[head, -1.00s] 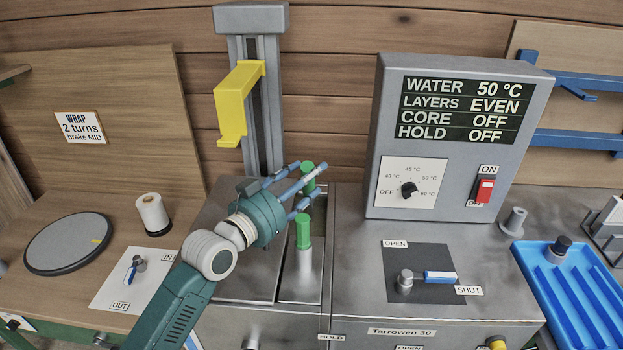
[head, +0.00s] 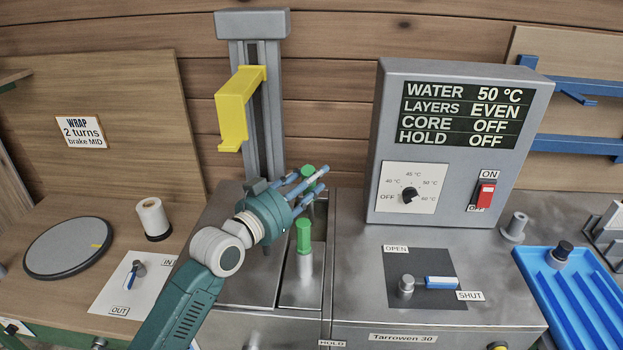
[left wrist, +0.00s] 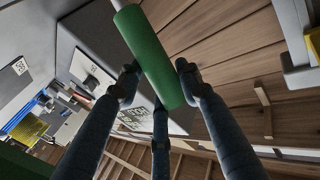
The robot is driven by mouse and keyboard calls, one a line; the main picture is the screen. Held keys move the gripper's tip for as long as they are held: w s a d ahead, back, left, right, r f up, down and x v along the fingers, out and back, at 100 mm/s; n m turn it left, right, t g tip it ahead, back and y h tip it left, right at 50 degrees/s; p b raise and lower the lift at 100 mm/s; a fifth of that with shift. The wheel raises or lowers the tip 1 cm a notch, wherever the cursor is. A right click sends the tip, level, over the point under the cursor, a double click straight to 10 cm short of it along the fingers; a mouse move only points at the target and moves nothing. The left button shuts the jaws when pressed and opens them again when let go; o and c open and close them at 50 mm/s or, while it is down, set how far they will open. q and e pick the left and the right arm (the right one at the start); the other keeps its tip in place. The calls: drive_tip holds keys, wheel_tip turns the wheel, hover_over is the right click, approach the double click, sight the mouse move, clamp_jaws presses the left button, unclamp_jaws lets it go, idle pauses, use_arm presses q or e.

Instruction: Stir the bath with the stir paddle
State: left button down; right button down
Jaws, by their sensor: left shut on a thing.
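My left gripper (head: 306,188) is shut on an upright green handle, taken as the stir paddle (head: 308,171), at the back of the bath's narrow opening. In the left wrist view the green handle (left wrist: 155,60) lies between the fingers. What is below the handle is hidden by the fingers. The bath (head: 345,260) is the steel cabinet with a metal top. A second green handle (head: 303,235) on a grey cylinder stands in front of the gripper, apart from it. The panel (head: 460,110) reads water 50 °C, layers EVEN, core OFF, hold OFF. My right gripper is not in view.
A yellow bracket (head: 232,105) on a grey column (head: 262,100) stands behind the gripper. The control box (head: 375,150) rises to the right. A blue-handled lever (head: 442,283) lies toward SHUT. A blue ribbed tray (head: 575,310) is at right, a dark turntable (head: 67,245) at left.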

use_arm(q)
drive_tip(key=w+p, duration=0.1)
drive_tip(key=p, duration=0.1)
drive_tip(key=w+r+g+p, duration=0.1)
drive_tip(key=p, duration=0.1)
drive_tip(key=w+r+n+g+y+p, duration=0.1)
drive_tip(key=w+p, duration=0.1)
drive_tip(key=shift+w, duration=0.1)
drive_tip(key=w+f+n+g+y+p, duration=0.1)
drive_tip(key=w+n+g+p, duration=0.1)
drive_tip(key=w, duration=0.4)
drive_tip(key=shift+w+g+p, duration=0.3)
drive_tip(key=shift+w+g, duration=0.1)
drive_tip(key=shift+g, duration=0.3)
drive_tip(key=shift+f, duration=0.1)
drive_tip(key=c, duration=1.1)
unclamp_jaws()
wheel_tip(320, 180, up, 10)
drive_tip(key=shift+f, duration=0.1)
